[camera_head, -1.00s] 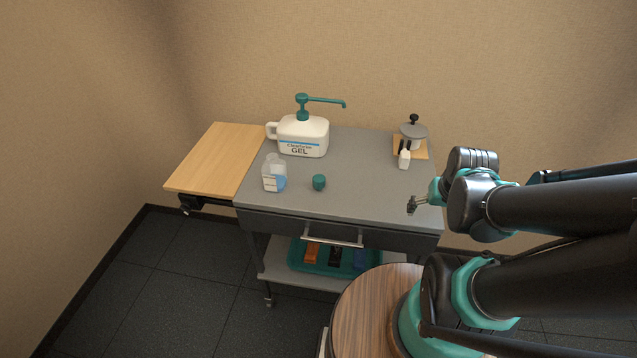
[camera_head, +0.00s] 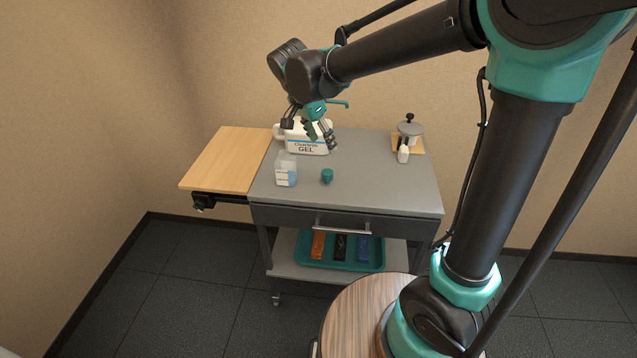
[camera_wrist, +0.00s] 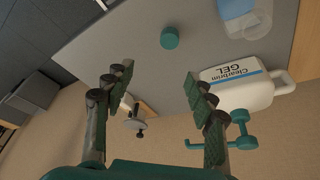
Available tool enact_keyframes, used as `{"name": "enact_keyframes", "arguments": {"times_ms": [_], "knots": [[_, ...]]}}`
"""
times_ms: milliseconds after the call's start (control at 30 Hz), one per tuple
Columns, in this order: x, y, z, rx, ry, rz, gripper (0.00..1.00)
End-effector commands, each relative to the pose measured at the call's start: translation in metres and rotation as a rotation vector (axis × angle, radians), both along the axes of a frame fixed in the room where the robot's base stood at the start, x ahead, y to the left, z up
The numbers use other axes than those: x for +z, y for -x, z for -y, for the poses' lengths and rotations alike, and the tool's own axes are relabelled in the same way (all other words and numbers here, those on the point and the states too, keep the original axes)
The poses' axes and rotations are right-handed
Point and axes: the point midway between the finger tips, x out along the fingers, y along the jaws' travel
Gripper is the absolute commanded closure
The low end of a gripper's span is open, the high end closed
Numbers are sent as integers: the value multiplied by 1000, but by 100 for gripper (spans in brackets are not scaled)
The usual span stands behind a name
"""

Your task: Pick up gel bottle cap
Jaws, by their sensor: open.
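The teal gel bottle cap (camera_head: 327,176) sits on the grey cart top (camera_head: 375,180), near its front edge, with clear space around it. In the wrist view the cap (camera_wrist: 169,38) shows ahead of my fingers, beyond the gap between them. My gripper (camera_head: 310,142) is open and empty, raised above the cart and hiding part of the gel jug. The fingers in the wrist view (camera_wrist: 158,85) are spread wide. A small clear bottle with a blue-and-white label (camera_head: 286,171) stands left of the cap, apart from it.
The white gel jug (camera_head: 307,146) with its teal pump stands behind the cap. A wooden side leaf (camera_head: 225,160) extends left. The cart's right front is clear.

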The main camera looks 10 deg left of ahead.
Motion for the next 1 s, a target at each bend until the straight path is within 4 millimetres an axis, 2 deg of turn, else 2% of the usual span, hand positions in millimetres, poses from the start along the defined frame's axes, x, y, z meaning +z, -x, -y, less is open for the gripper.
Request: {"name": "enact_keyframes", "arguments": {"times_ms": [33, 100, 200, 333, 733, 833, 1000], "knots": [[4, 0, -14, -17, 4, 11, 44], [8, 0, -24, -45, 7, 25, 44], [7, -1, -29, -66, 9, 33, 44], [-9, -6, -25, -71, 9, 35, 44], [-81, -26, -2, -70, 8, 34, 44], [-94, -30, 2, -70, 8, 34, 44], [-103, -32, 5, -69, 8, 34, 44]]}}
